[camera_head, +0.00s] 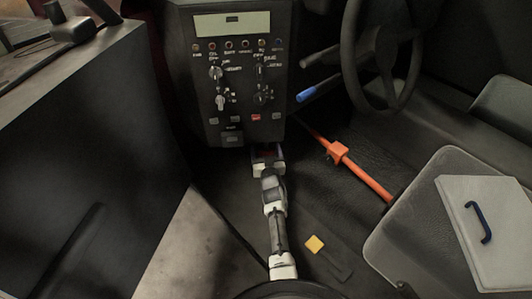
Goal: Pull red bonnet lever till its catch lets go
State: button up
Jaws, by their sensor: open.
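My gripper (266,154) is open just below the lower edge of the dark control panel (232,75), at the end of my white and grey arm. A small dark red patch shows between its fingers. It may be the red bonnet lever, but it is mostly hidden by the gripper and in shadow. I cannot tell whether the fingers touch it. No catch can be made out.
An orange bar (368,178) with a clamp lies slanted on the floor right of my arm. A blue-tipped handle (307,94) and the steering wheel (382,60) are above it.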

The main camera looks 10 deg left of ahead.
aim_at(266, 153)
jog(key=c, duration=1.4)
jog(key=p, duration=0.3)
jog(key=shift+s+d+r+h, duration=0.1)
jog(key=shift+r+h, duration=0.2)
jog(key=shift+r, duration=0.1)
jog(key=g+p, duration=0.1)
jog(key=p, duration=0.2)
jog(key=s+g+p, duration=0.1)
jog(key=p, duration=0.3)
jog(key=g+p, duration=0.1)
jog(key=p, duration=0.3)
jog(key=shift+s+d+r+h, duration=0.2)
jog(key=shift+s+d+h, duration=0.1)
jog(key=shift+h, duration=0.1)
jog(key=g+p, duration=0.1)
jog(key=p, duration=0.2)
jog(key=shift+s, duration=0.3)
jog(key=shift+s+d+f+g+h, duration=0.1)
jog(key=shift+s+f+g+h, duration=0.05)
jog(key=shift+f+g+h, duration=0.2)
jog(key=o, duration=1.4)
jog(key=shift+s+d+r, duration=0.1)
